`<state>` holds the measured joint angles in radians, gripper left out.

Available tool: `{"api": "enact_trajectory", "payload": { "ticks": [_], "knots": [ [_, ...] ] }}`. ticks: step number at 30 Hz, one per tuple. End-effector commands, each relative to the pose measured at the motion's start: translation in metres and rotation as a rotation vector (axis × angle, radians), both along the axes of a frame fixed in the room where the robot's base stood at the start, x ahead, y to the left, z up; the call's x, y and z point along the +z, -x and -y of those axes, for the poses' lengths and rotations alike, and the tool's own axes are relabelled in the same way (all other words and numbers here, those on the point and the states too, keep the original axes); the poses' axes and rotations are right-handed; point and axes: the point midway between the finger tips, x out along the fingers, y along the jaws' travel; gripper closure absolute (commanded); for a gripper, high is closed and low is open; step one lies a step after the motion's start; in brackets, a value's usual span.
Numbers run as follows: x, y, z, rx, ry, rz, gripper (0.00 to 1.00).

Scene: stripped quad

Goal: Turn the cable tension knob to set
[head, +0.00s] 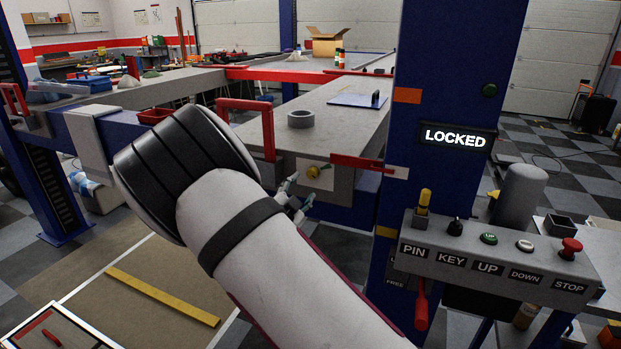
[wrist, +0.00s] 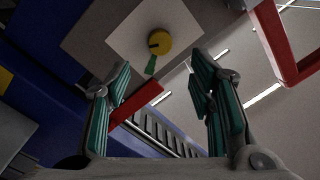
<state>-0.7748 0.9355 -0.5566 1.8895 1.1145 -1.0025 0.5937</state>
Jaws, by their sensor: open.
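The cable tension knob (head: 314,172) is small, round and yellow. It sits on a pale plate (head: 303,168) on the end face of the grey platform. In the wrist view the knob (wrist: 160,41) has a dark slot or pointer on its left side, and a green mark (wrist: 150,66) shows just below it on the pale plate (wrist: 127,32). My gripper (head: 291,192) is just below and left of the knob in the head view. In the wrist view my gripper (wrist: 162,82) has its teal-padded fingers apart and empty, with the knob ahead between and beyond the tips.
A red lever (head: 362,163) projects right of the knob, and a red handle frame (head: 245,115) stands left. A blue post (head: 432,75) bears a lit LOCKED sign (head: 455,138). A button box (head: 500,255) is at right.

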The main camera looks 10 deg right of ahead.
Motion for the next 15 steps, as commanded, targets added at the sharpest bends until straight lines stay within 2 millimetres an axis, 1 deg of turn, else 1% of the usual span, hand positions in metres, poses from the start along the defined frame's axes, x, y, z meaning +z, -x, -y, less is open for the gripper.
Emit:
{"api": "enact_trajectory", "payload": {
  "ticks": [3, 9, 15],
  "knots": [
    [0.0, -0.021, 0.014, -0.001, 0.001, 0.0, 0.51],
    [-0.001, -0.05, 0.033, 0.0, 0.002, -0.001, 0.51],
    [0.0, -0.068, 0.043, 0.001, 0.0, -0.001, 0.51]
  ]
}}
